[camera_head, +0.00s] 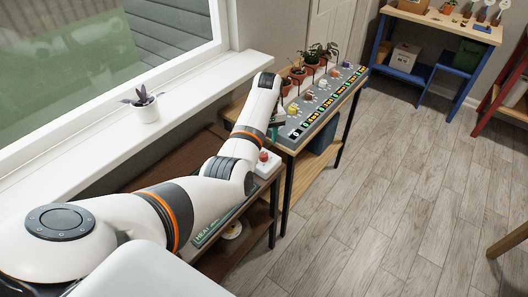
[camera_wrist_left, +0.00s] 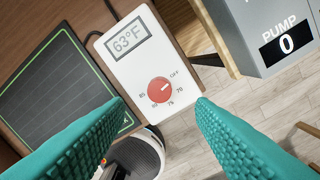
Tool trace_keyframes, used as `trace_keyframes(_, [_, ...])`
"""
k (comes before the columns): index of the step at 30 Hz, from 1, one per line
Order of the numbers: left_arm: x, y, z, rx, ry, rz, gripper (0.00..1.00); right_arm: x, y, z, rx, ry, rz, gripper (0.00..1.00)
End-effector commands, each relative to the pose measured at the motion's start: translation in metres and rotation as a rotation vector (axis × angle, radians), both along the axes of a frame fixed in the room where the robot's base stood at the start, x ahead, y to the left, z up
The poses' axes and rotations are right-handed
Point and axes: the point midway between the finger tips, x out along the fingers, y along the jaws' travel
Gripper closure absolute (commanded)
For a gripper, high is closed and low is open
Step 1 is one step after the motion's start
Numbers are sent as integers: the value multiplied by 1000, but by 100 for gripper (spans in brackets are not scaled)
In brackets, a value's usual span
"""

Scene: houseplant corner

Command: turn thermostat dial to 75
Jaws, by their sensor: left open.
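The thermostat (camera_wrist_left: 130,62) is a white box with a grey display reading 63°F and a round red dial (camera_wrist_left: 159,90). The dial's white mark points up and right, towards OFF; small numbers run around its lower side. In the head view the thermostat (camera_head: 262,168) sits on the brown shelf just beyond my left arm, its red dial on top. My left gripper (camera_wrist_left: 161,103) is open and empty, its teal fingers on either side of the dial in the picture, apparently without touching it. In the head view the gripper (camera_head: 277,121) is partly hidden by my wrist. My right gripper is out of view.
A dark heat mat (camera_wrist_left: 58,85) lies beside the thermostat. A grey panel (camera_head: 325,98) with a row of pump labels stands close by, with potted plants (camera_head: 311,57) behind it. A potted plant (camera_head: 145,108) stands on the windowsill. The wood floor (camera_head: 400,180) at right is clear.

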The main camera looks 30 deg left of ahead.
Motion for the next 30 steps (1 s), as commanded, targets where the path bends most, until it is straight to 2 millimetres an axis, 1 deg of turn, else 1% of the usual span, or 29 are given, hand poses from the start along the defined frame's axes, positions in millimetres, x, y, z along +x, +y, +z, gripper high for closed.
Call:
trace_keyframes(1, [-2,0,-12,-1,5,0,50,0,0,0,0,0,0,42])
trace_keyframes(3, [-2,1,-26,-1,3,0,50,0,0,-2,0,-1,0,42])
trace_keyframes(9, [-2,2,-56,0,1,0,50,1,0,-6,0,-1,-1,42])
trace_keyframes(15, [-2,2,-67,1,-1,-1,50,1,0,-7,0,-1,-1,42])
trace_keyframes(23, [-2,2,-67,0,-1,-1,50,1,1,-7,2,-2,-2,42])
trace_keyframes(30, [-2,2,-67,1,-1,-1,89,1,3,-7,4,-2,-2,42])
